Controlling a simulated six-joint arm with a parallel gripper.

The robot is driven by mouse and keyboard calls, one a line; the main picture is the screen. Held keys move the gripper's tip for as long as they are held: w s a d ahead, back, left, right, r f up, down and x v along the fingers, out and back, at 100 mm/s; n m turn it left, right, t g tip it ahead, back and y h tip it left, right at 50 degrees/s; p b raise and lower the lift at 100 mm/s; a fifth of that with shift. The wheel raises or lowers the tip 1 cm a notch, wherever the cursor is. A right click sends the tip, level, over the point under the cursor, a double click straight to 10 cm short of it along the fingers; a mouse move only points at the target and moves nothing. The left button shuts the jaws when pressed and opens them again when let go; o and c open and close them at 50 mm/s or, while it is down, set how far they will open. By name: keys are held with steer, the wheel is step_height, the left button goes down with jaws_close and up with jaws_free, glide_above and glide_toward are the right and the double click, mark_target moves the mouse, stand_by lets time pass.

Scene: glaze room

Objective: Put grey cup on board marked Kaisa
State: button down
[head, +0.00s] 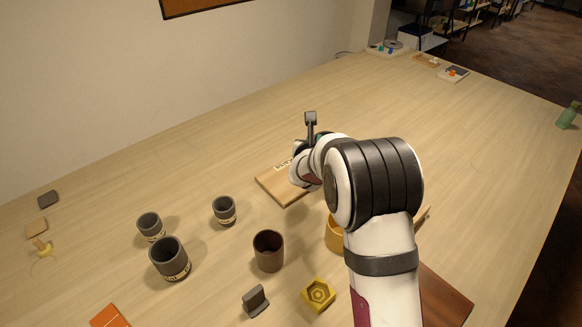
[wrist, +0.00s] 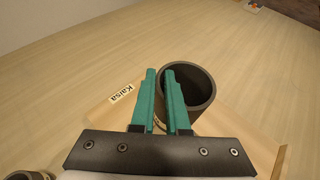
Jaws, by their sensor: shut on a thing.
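My gripper (wrist: 160,76) shows in the wrist view with two teal fingers, shut on the wall of a dark grey cup (wrist: 202,90). The cup is open at the top and looks about upright. In the wrist view it is over the pale wooden board (wrist: 243,138), which has a white label reading "Kaisa" (wrist: 121,93). I cannot tell whether the cup's base touches the board. In the head view the same board (head: 276,190) is partly covered by my arm, which hides the held cup and the fingertips.
Grey cups (head: 150,226), (head: 224,211) and (head: 170,262) stand left of the board, near a brown cup (head: 268,252). A yellow cup (head: 334,234) is partly behind my arm.

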steer(key=w+a+f, duration=0.2)
steer(key=a+f, duration=0.6)
steer(key=f, duration=0.1)
steer(key=shift+w, duration=0.2)
steer(key=shift+a, duration=0.1)
steer(key=c, duration=0.9)
jaws_free()
steer(key=shift+f, duration=0.15)
